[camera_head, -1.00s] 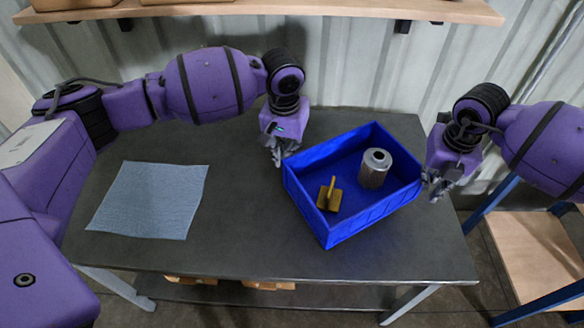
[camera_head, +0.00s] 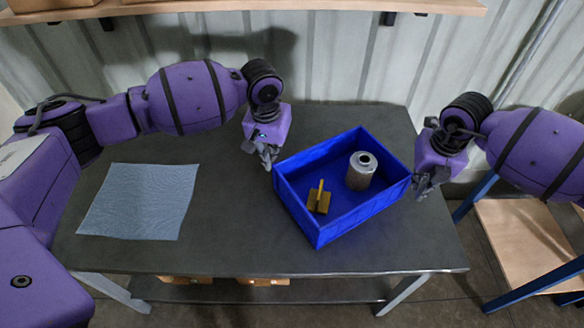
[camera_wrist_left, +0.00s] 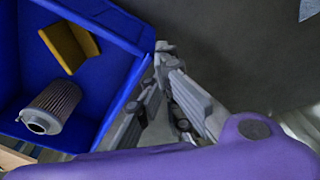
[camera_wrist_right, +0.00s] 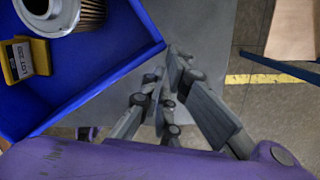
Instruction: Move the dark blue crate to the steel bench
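The dark blue crate (camera_head: 345,222) stands on the dark grey steel bench (camera_head: 225,245), turned at an angle. It holds a grey filter cartridge (camera_head: 361,178) and a small yellow-brown piece (camera_head: 319,200). The crate also shows in the left wrist view (camera_wrist_left: 112,80) and the right wrist view (camera_wrist_right: 100,75). My left gripper (camera_head: 267,163) is at the crate's left corner, fingertips close together just outside the wall. My right gripper (camera_head: 426,189) is beside its right end, fingertips also close together outside the corner. Neither wall visibly lies between fingers; contact is unclear.
A light blue cloth (camera_head: 140,202) lies on the left of the bench. A wooden-topped table with blue legs (camera_head: 520,240) stands to the right across a gap. A wooden shelf (camera_head: 250,10) runs along the corrugated wall behind. The front middle of the bench is bare.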

